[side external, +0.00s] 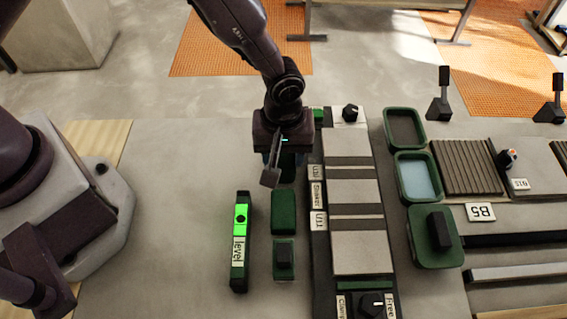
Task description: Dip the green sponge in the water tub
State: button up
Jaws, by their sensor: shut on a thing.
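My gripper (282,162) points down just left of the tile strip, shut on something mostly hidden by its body. A dark green patch (288,172) shows between and below the fingers; it may be the green sponge, but I cannot tell for sure. Whether it touches the bench is unclear. The water tub (419,178) is a green-rimmed tray of pale blue water, right of the tile strip and apart from my gripper.
A dark green block (284,212) and a green pad with a black handle (284,258) lie below my gripper. The tile strip (355,190) lies between gripper and tub. An empty-looking green tray (405,127) adjoins the tub.

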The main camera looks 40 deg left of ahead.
aim_at(284, 157)
jog(key=shift+r, duration=3.5)
jog(key=shift+w+d, duration=0.1)
jog(key=shift+t+h, duration=0.3)
jog(key=shift+t, duration=0.1)
jog(key=w+d, duration=0.5)
jog(key=w+d+f, duration=0.1)
jog(key=w+d, duration=0.2)
jog(key=shift+w+d, duration=0.2)
jog(key=shift+d, duration=0.05)
jog(key=shift+t+h, duration=0.5)
jog(key=shift+w+d+f, duration=0.75)
jog(key=shift+w+d, duration=0.15)
jog(key=shift+d, duration=0.85)
jog(key=shift+w+d+f, duration=0.75)
jog(key=shift+w+d, duration=0.2)
jog(key=shift+d, duration=0.8)
jog(key=shift+w+d+f, duration=0.75)
jog(key=shift+w+d, duration=0.15)
jog(key=shift+d, duration=0.85)
